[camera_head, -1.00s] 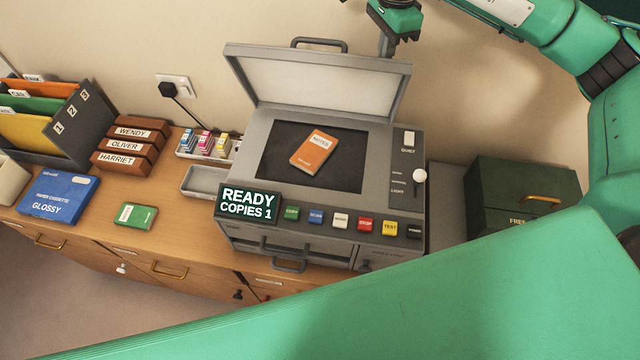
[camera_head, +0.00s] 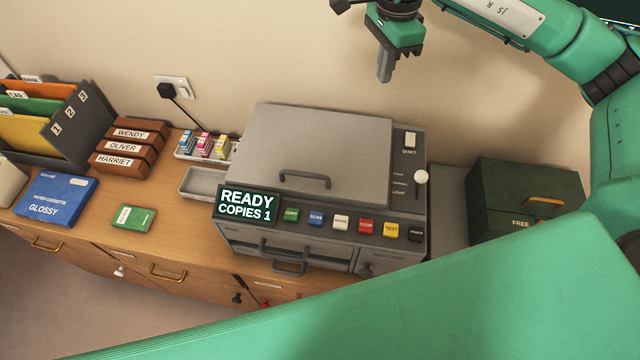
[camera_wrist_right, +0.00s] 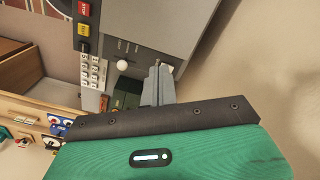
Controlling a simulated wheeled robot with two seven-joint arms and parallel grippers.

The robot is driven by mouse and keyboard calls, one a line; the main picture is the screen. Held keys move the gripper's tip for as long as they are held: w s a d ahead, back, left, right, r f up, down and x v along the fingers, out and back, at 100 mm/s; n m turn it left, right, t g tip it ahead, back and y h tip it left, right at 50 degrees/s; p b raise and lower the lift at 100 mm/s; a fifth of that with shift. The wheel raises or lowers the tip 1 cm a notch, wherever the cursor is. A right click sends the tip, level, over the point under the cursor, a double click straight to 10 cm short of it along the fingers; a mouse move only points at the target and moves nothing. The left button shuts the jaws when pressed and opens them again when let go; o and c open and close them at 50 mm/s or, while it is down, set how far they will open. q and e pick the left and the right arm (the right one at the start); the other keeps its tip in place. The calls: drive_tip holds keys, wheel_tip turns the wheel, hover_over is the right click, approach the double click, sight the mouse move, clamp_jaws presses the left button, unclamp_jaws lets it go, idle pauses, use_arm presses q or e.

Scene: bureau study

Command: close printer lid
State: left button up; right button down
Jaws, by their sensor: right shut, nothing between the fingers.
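The printer (camera_head: 405,215) stands on the wooden cabinet, with its grey lid (camera_head: 320,145) lying flat over the glass. The lid's dark handle (camera_head: 305,180) is near its front edge. The orange notebook seen earlier on the glass is hidden under the lid. My right gripper (camera_head: 384,75) is shut and empty, above and behind the printer's back right corner, apart from the lid. Its fingers also show in the right wrist view (camera_wrist_right: 158,84), with part of the printer (camera_wrist_right: 150,30) beyond them. My left gripper is not in view.
A dark green box (camera_head: 525,195) stands right of the printer. Ink cartridges (camera_head: 203,145), brown boxes (camera_head: 130,145), a blue box (camera_head: 57,198) and a green box (camera_head: 133,216) are to the left. The wall is close behind. A large green part of mine covers the lower right.

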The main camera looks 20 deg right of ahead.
wheel_tip(320, 180, up, 7)
drive_tip(key=p, duration=0.2)
drive_tip(key=shift+p, duration=0.35)
idle(1.0)
